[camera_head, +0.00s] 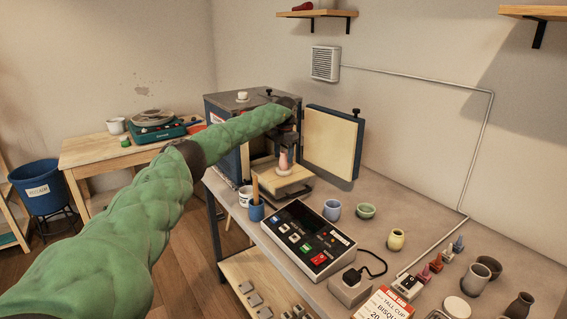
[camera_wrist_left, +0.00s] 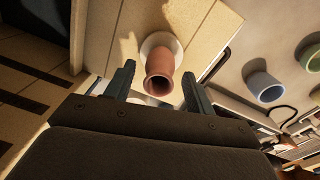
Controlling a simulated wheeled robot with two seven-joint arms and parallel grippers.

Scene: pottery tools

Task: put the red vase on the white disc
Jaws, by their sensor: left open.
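The red vase (camera_wrist_left: 160,72), reddish-terracotta with a dark open mouth, stands on the white disc (camera_wrist_left: 160,40) in the left wrist view. The disc lies on a pale slab. In the head view the vase (camera_head: 284,160) looks pinkish and upright on the slab in front of the kiln. My left gripper (camera_head: 289,143) is just above it there. In the left wrist view my left gripper (camera_wrist_left: 156,80) is open, one finger on each side of the vase's mouth, with gaps showing. My right gripper is not in view.
The kiln (camera_head: 226,108) stands behind, its door (camera_head: 331,143) open to the right. A blue cup (camera_head: 256,212) with a tool stands near the slab. A control box (camera_head: 306,240), a light blue cup (camera_head: 332,209) and a green bowl (camera_head: 365,211) are to the right.

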